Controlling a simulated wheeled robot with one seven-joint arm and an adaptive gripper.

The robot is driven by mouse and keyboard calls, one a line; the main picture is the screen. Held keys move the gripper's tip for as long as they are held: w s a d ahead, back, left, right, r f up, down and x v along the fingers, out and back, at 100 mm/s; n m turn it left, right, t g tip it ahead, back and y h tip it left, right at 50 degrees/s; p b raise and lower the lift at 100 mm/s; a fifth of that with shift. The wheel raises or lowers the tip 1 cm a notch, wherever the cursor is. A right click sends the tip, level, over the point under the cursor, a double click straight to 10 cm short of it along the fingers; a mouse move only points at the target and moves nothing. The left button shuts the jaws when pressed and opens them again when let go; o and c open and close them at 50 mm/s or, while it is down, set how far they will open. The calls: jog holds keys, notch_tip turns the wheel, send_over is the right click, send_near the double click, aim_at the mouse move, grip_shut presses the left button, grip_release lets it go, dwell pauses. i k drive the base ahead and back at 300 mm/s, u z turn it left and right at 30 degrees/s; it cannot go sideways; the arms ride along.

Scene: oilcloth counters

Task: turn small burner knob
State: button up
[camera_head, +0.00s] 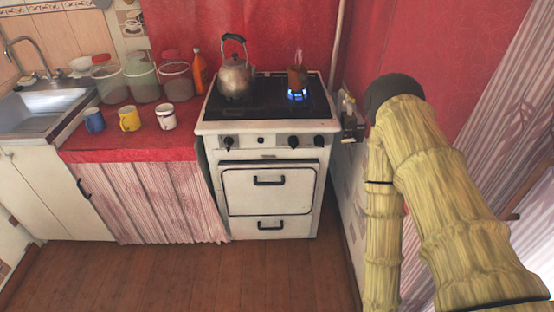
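The white stove (268,170) stands in the middle against the red back wall. Its front panel carries black knobs: a left knob (229,142), a knob right of centre (293,142) and a far-right knob (318,141). I cannot tell which one belongs to the small burner. A blue flame (297,94) burns at the right rear under a small brown pot (298,77) with steam above it. My gripper (349,120) is just right of the stove's right edge, apart from the knobs. It is small and dark here, and its fingers cannot be made out clearly.
A metal kettle (234,78) stands on the left of the hob. The red counter (130,148) at left holds mugs, jars and an orange bottle (199,72), beside a sink (45,102). A wall is close at right. The wooden floor (200,275) in front is clear.

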aim_at(320, 141)
jog(key=k, duration=0.5)
jog(key=u, duration=0.9)
jog(key=i, duration=0.75)
jog(key=z, duration=0.45)
